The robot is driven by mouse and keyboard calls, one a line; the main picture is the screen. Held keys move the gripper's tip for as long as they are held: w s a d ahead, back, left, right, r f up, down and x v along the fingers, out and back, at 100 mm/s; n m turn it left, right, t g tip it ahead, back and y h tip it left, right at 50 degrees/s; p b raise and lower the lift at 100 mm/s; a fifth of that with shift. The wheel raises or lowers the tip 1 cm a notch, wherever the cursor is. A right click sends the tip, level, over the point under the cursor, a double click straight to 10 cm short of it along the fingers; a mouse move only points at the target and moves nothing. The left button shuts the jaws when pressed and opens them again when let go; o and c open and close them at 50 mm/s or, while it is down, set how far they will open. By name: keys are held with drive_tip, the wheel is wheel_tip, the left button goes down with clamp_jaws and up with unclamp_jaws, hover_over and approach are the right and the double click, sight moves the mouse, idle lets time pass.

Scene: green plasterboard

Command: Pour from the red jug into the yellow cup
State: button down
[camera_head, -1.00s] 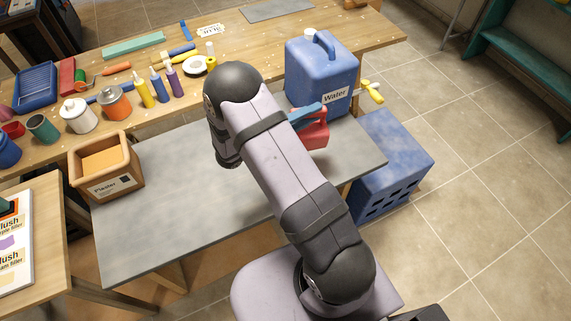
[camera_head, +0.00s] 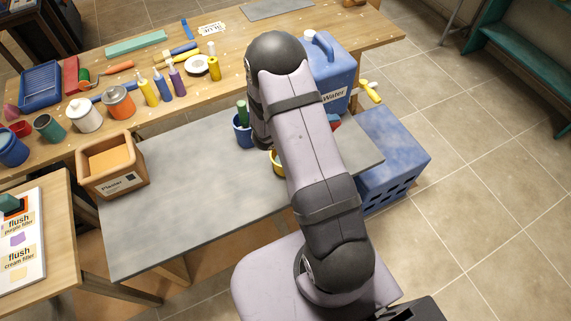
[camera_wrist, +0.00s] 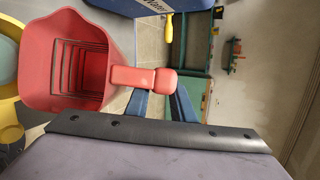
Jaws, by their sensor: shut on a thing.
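The red jug (camera_wrist: 65,60) fills the left of the wrist view, with its mouth facing the camera and dark bars showing across the inside. My gripper (camera_wrist: 162,98) has its blue fingers shut on the jug's red handle (camera_wrist: 145,78). In the head view my arm hides the gripper and most of the jug; only a small red part (camera_head: 335,121) shows to the right of the arm. The yellow cup (camera_head: 277,164) stands on the grey board, partly behind my arm. Its yellow side also shows at the left edge of the wrist view (camera_wrist: 9,115), close beside the jug.
A blue cup (camera_head: 242,136) with a green-handled thing in it stands left of the yellow cup. The blue water container (camera_head: 331,66) stands behind the arm. A plaster box (camera_head: 112,165) sits at the board's left. The grey board's (camera_head: 190,195) middle is clear.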

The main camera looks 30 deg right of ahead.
drive_tip(key=shift+d+f, duration=0.15)
drive_tip(key=c, duration=2.1)
unclamp_jaws()
clamp_jaws()
drive_tip(key=shift+r+p, duration=1.2)
drive_tip(key=shift+r, duration=0.2)
drive_tip(key=shift+r+p, duration=0.3)
drive_tip(key=shift+r, duration=1.8)
drive_tip(key=shift+y, duration=0.3)
